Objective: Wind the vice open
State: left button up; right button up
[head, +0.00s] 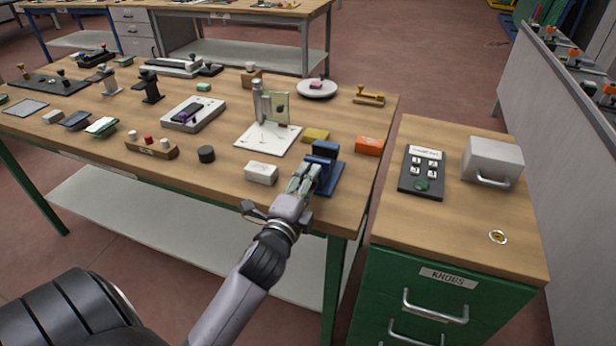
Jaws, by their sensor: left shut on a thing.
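The blue vice (326,178) stands near the front right corner of the wooden workbench. Its upright blue jaws show at the top. My left gripper (305,177) reaches in from the front and is shut on a part at the vice's near left side. The fingers hide most of that part, so I cannot make out its shape. How wide the jaws stand is hard to tell from here. My right gripper is not in view.
A white box (261,172) stands just left of the gripper. A green drawer cabinet (440,290) with a keypad (422,172) on top stands to the right, past a narrow gap.

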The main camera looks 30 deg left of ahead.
pick_arm(q)
jog(key=n+p, duration=0.2)
jog(key=n, duration=0.2)
jog(key=shift+n, duration=0.3)
jog(key=n+p, duration=0.2)
jog(key=n, duration=0.1)
jog(key=shift+r+n, duration=0.1)
jog(key=shift+n, duration=0.3)
jog(key=n+p, duration=0.4)
jog(key=n, duration=0.3)
jog(key=n+p, duration=0.3)
jog(key=n, duration=0.3)
jog(key=shift+n, duration=0.3)
jog(key=n+p, duration=0.1)
jog(key=n, duration=0.6)
jog(key=shift+p, duration=0.35)
jog(key=n, duration=0.4)
jog(key=shift+f+n, duration=0.25)
jog(key=shift+n, duration=0.05)
jog(key=n, duration=0.5)
jog(key=n+b, duration=0.1)
jog(key=n, duration=1)
jog(key=shift+b, duration=0.3)
